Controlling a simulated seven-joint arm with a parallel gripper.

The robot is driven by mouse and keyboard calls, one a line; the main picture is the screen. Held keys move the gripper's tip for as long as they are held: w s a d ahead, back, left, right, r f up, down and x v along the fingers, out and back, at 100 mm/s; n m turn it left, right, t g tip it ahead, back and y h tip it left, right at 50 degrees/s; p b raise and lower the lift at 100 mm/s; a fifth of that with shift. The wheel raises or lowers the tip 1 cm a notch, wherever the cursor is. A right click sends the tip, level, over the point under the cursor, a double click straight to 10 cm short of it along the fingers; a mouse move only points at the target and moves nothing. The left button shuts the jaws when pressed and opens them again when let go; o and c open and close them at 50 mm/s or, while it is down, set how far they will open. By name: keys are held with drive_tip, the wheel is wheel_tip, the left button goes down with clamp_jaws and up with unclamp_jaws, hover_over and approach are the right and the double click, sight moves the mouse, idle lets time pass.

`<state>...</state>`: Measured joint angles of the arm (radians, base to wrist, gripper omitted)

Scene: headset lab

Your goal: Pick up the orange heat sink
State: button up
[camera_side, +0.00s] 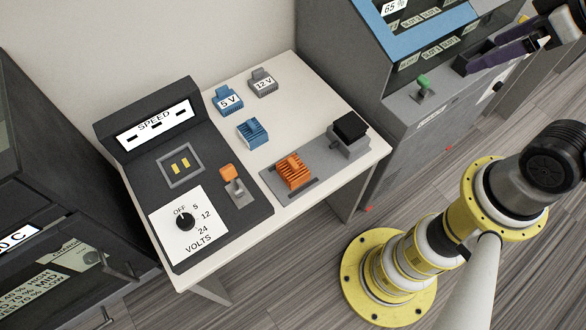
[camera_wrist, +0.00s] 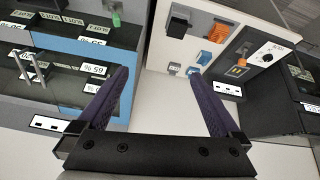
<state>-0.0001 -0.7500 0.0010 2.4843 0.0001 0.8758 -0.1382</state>
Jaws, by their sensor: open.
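The orange heat sink (camera_side: 294,172) is a finned block on a dark grey plate, near the front of the white table in the side view. In the wrist view the orange heat sink (camera_wrist: 218,34) shows small, beyond and to the right of the fingers. My gripper (camera_wrist: 159,74) has two purple fingers spread wide with nothing between them. In the side view my gripper (camera_side: 464,61) is at the upper right, in front of the blue and grey machine, well away from the heat sink.
A blue heat sink (camera_side: 252,133) and the 5 V (camera_side: 228,101) and 12 V (camera_side: 263,83) blocks stand on the table. A black-topped grey block (camera_side: 349,137) is right of the orange heat sink. The SPEED console (camera_side: 157,125) stands left, with an orange-topped switch (camera_side: 228,173).

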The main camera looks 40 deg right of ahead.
drive_tip(key=w+a+r+n, duration=0.1)
drive_tip(key=w+a+n, duration=0.25)
drive_tip(key=w, duration=0.45)
drive_tip(key=w+a+n, duration=0.2)
drive_tip(key=w+n, duration=0.3)
drive_tip(key=w, duration=0.2)
drive_tip(key=n+g, duration=0.6)
drive_tip(key=n, duration=0.2)
hover_over(293, 162)
wheel_tip(293, 162, down, 27)
drive_tip(key=f, duration=0.6)
drive_tip(key=shift+d+f, duration=0.2)
drive_tip(key=shift+f, duration=0.2)
drive_tip(key=shift+a+f, duration=0.2)
drive_tip(key=shift+f, duration=3.05)
drive_tip(key=shift+c, duration=0.2)
